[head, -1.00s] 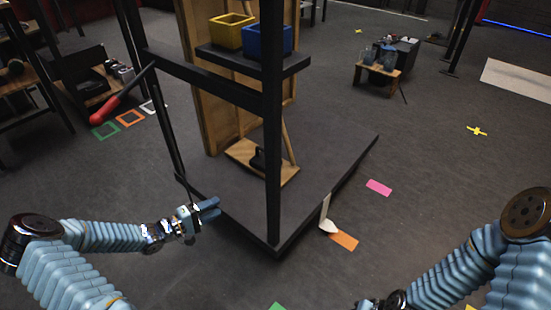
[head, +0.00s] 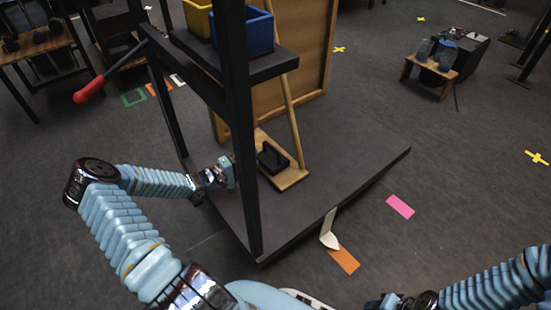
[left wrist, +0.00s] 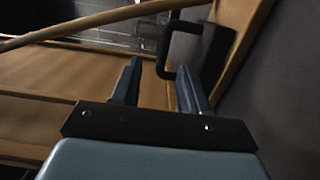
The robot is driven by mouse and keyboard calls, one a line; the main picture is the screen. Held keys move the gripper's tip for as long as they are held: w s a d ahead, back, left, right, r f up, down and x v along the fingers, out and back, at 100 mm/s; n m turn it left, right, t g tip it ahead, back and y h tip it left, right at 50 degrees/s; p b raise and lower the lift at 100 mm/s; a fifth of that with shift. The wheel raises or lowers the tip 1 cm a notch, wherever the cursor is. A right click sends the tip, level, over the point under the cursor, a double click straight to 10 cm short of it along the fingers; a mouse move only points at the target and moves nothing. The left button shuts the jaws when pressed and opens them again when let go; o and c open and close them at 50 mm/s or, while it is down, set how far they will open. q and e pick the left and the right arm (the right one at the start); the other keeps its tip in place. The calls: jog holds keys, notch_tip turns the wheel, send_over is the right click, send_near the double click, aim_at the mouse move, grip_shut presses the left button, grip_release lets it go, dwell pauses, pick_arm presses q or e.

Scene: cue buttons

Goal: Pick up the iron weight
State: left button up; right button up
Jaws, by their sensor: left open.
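The iron weight (head: 271,158) is black with a loop handle. It stands on a wooden board on the dark platform, behind the rack's front post. In the left wrist view its handle (left wrist: 166,45) rises ahead, close to the fingertips and toward the right finger. My left gripper (head: 232,171) reaches in from the left at the post, which partly hides its fingers. The left wrist view shows its jaws (left wrist: 160,70) open, with nothing gripped. My right gripper (head: 374,303) shows only in part at the bottom edge, and its jaws cannot be made out.
The black post (head: 239,120) stands right beside my left gripper. A shelf above holds a blue bin (head: 246,32) and a yellow bin (head: 198,18). A wooden pole (head: 292,120) leans behind the weight. A red-handled bar (head: 90,90) sticks out left. The platform's right side is clear.

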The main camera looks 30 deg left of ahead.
aim_at(270, 148)
pick_arm(q)
jog(key=x, duration=0.4)
jog(key=b+x, duration=0.1)
jog(key=x, duration=0.1)
jog(key=f+x, duration=0.1)
jog(key=x, duration=0.1)
jog(key=shift+w+a+b, duration=0.15)
jog(key=shift+w+b, duration=0.15)
jog(key=shift+b, duration=0.05)
jog(key=shift+w+d+r, duration=0.1)
jog(key=shift+w+d, duration=0.1)
jog(key=shift+w, duration=0.25)
grip_shut()
dwell(0.5)
jog(key=shift+r, duration=0.2)
